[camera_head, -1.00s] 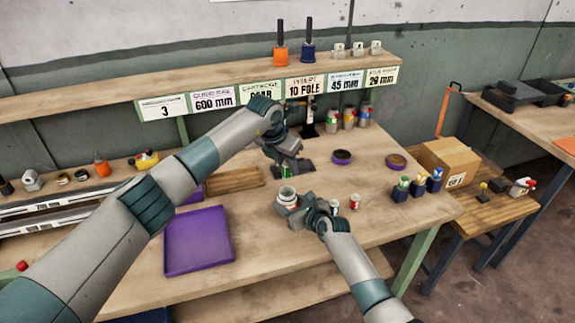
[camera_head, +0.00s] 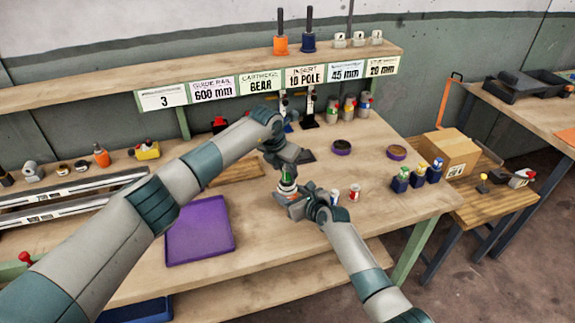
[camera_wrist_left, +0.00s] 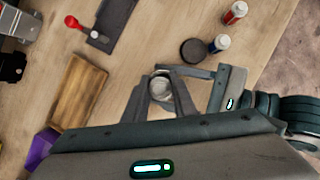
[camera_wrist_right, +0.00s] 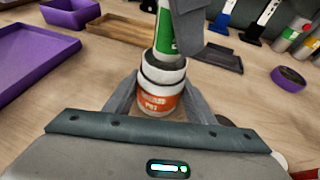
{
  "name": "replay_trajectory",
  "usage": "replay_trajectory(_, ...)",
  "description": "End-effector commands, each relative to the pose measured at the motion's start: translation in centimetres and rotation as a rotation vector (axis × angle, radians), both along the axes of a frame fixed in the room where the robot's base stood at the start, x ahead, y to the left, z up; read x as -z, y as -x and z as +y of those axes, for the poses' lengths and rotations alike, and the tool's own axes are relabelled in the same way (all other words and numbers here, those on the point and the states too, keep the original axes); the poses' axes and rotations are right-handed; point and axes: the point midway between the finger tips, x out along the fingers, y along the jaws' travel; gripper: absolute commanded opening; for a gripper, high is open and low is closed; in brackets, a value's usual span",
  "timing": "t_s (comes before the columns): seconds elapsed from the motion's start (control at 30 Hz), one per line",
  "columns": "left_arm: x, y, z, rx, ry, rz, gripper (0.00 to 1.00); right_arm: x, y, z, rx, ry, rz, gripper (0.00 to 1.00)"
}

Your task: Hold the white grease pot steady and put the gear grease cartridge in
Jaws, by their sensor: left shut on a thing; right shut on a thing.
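The white grease pot (camera_wrist_right: 158,102), with an orange label, stands upright on the bench. My right gripper (camera_head: 292,200) is shut around its body from the near side. The gear grease cartridge (camera_wrist_right: 165,33), with a green and white label, is upright in my left gripper (camera_head: 286,172), which is shut on it above the pot. In the right wrist view the cartridge's lower end is at the pot's mouth; how deep it sits cannot be told. In the left wrist view a round pale top (camera_wrist_left: 160,88) shows between my left fingers.
A purple tray (camera_head: 200,232) and a wooden tray (camera_wrist_left: 77,95) lie to the left. Bare bench lies in front of the pot.

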Motion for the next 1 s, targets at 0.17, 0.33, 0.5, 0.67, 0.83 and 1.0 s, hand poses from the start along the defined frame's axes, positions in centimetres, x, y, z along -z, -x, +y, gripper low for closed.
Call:
replay_trajectory(0.17, 0.45, -0.01, -0.02, 0.000, 0.001, -0.001, 0.02, -0.01, -0.01, -0.01, 0.000, 0.000, 0.000, 0.25)
replay_trajectory(0.33, 0.53, -0.02, -0.02, 0.000, 0.001, -0.001, 0.02, -0.01, -0.01, -0.01, 0.000, 0.000, 0.000, 0.25)
replay_trajectory(0.5, 0.52, -0.02, -0.03, 0.000, 0.001, -0.001, 0.02, -0.01, -0.01, -0.01, 0.000, 0.000, 0.000, 0.25)
replay_trajectory(0.67, 0.51, -0.02, -0.02, 0.000, 0.001, -0.001, 0.46, -0.01, -0.01, -0.01, 0.000, 0.000, 0.000, 0.25)
replay_trajectory(0.83, 0.52, -0.02, -0.01, 0.000, 0.001, -0.001, 0.46, -0.01, -0.01, -0.01, 0.000, 0.000, 0.000, 0.25)
replay_trajectory(1.0, 0.31, 0.02, 0.04, 0.000, 0.001, -0.001, 0.46, -0.01, -0.01, -0.01, 0.000, 0.000, 0.000, 0.25)
